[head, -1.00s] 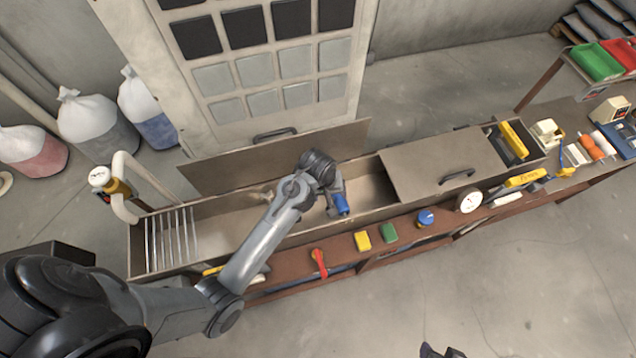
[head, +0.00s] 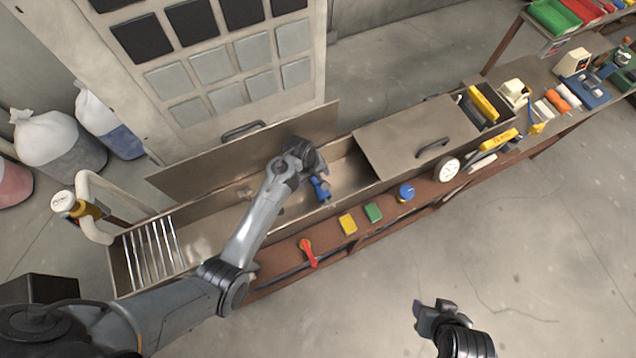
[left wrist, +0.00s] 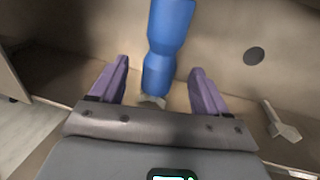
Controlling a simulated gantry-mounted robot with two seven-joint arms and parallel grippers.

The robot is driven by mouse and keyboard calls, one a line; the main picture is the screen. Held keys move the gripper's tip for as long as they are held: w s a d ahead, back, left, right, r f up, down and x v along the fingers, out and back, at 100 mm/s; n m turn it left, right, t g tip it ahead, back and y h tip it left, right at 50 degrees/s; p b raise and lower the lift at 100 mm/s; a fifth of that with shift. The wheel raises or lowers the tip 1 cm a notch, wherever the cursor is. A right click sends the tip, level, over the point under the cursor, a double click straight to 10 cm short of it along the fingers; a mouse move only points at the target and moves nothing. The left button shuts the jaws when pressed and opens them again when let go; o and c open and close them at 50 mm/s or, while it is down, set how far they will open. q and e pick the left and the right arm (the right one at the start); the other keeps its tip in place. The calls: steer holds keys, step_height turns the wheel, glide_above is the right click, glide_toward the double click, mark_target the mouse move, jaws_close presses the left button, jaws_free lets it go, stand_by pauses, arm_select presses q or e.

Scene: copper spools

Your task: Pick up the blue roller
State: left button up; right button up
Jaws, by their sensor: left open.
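The blue roller (head: 321,189) is inside the long open trough (head: 345,172), near the middle of the head view. In the left wrist view the blue roller (left wrist: 168,45) runs down from the top edge, with its lower end between the purple fingers. My left gripper (head: 317,175) is at the roller in the head view, partly hidden by its own wrist. In the left wrist view its fingers (left wrist: 160,72) are apart, with gaps on both sides of the roller. My right gripper (head: 428,318) is at the lower right, over the floor, its jaws unclear.
The trough's lid (head: 415,135) covers its right part; a raised panel (head: 240,155) stands behind. A yellow block (head: 348,223), green block (head: 373,212) and red-handled tool (head: 308,252) lie on the front ledge. More rollers, including an orange one (head: 557,101), are at far right.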

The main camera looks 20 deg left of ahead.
mark_target(315, 178)
arm_select(q)
steer(key=shift+w+f, duration=0.15)
steer(key=shift+f, duration=0.65)
steer(key=shift+w+f, duration=0.15)
steer(key=shift+f, duration=0.65)
steer(key=shift+d, duration=0.1)
steer(key=c, duration=1.3)
steer(key=shift+r, duration=0.2)
